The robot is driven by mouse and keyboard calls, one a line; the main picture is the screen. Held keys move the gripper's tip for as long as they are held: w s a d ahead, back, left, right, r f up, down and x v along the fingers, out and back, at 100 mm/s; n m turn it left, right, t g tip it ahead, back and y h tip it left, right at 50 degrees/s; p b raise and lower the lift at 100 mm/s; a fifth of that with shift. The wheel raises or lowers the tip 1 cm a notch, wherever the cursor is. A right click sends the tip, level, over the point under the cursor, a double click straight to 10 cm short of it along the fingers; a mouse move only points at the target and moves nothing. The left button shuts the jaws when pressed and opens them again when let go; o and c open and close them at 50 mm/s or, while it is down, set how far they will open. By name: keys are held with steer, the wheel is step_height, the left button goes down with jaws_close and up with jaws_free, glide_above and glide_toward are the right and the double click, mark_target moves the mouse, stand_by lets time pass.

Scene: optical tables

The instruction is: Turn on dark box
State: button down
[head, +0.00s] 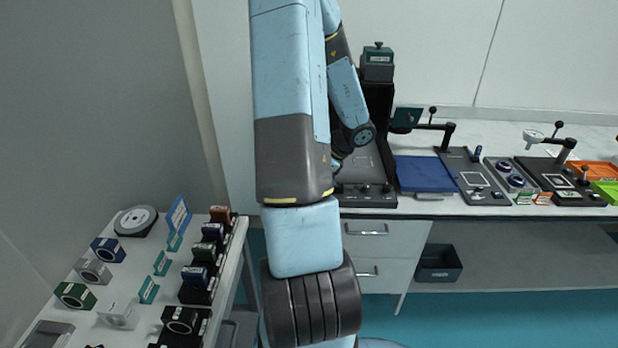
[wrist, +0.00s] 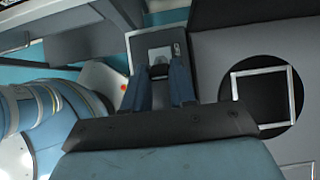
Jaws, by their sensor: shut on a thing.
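A dark box (head: 368,160) with a tall back and a row of small knobs (head: 372,188) along its front stands on the far table in the head view. My arm hides its left part, and my gripper's fingers are not visible there. In the wrist view, my gripper (wrist: 159,72) has its two blue fingers close together on either side of a small dark knob-like piece (wrist: 158,72). This piece sits against a pale plate (wrist: 161,50) on a dark panel. The fingers are shut on it. I cannot tell which way the piece is set.
A blue panel (head: 425,174) lies just right of the dark box, with several devices further right. A green-topped block (head: 378,62) sits on the box's tall back. A side table (head: 95,272) at lower left holds several optical mounts. A dark bin (head: 438,263) rests on the shelf below.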

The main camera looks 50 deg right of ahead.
steer(key=shift+s, duration=0.15)
stand_by(0.5)
steer(key=c, duration=0.9)
jaws_free()
steer(key=shift+d, duration=0.1)
steer(key=v, duration=1.3)
steer(key=shift+s+d+r, duration=0.1)
steer(key=shift+s+d, duration=0.15)
steer(key=shift+d, duration=0.05)
